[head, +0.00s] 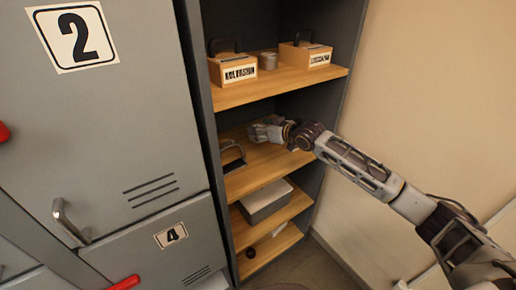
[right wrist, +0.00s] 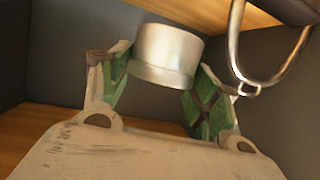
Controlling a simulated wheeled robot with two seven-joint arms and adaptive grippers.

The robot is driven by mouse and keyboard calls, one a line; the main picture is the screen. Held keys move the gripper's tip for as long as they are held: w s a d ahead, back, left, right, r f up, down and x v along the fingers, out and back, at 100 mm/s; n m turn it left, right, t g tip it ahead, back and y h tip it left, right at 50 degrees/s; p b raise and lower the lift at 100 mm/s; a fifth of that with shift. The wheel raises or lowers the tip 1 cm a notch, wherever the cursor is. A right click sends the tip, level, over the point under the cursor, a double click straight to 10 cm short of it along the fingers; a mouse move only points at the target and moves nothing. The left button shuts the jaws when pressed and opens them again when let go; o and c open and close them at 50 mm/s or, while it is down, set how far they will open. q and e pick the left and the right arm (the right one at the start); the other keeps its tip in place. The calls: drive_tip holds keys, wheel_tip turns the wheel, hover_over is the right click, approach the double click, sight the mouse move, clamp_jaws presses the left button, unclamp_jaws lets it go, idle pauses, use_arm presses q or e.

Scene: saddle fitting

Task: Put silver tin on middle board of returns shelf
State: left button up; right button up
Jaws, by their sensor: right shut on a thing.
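The silver tin (right wrist: 167,55) is between the two green-padded fingers of my right gripper (right wrist: 163,78) in the right wrist view. The gripper is shut on it. In the head view my right gripper (head: 262,131) reaches into the returns shelf (head: 206,120), just above the board (head: 262,166) below the top visible one. I cannot make out the held tin there. Whether the tin touches the board is hidden. My left gripper is not in view.
A metal stirrup-like loop (right wrist: 262,80) stands close right of the gripper. A dark item (head: 232,158) lies on that board's left. A grey box (head: 266,202) sits below. Lockers (head: 120,130) stand left.

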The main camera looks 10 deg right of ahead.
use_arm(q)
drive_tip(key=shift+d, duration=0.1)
use_arm(e)
drive_tip(key=shift+f, duration=0.35)
wheel_tip(320, 180, down, 4)
drive_tip(key=shift+r, duration=0.1)
drive_tip(key=shift+f, duration=0.25)
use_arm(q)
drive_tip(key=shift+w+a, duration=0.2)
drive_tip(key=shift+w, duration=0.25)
use_arm(e)
drive_tip(key=shift+f, duration=0.45)
wheel_tip(320, 180, down, 4)
drive_tip(key=shift+r, duration=0.15)
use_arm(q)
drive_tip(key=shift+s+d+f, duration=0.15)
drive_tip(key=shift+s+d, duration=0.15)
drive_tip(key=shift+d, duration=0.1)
use_arm(e)
drive_tip(key=shift+f, duration=0.25)
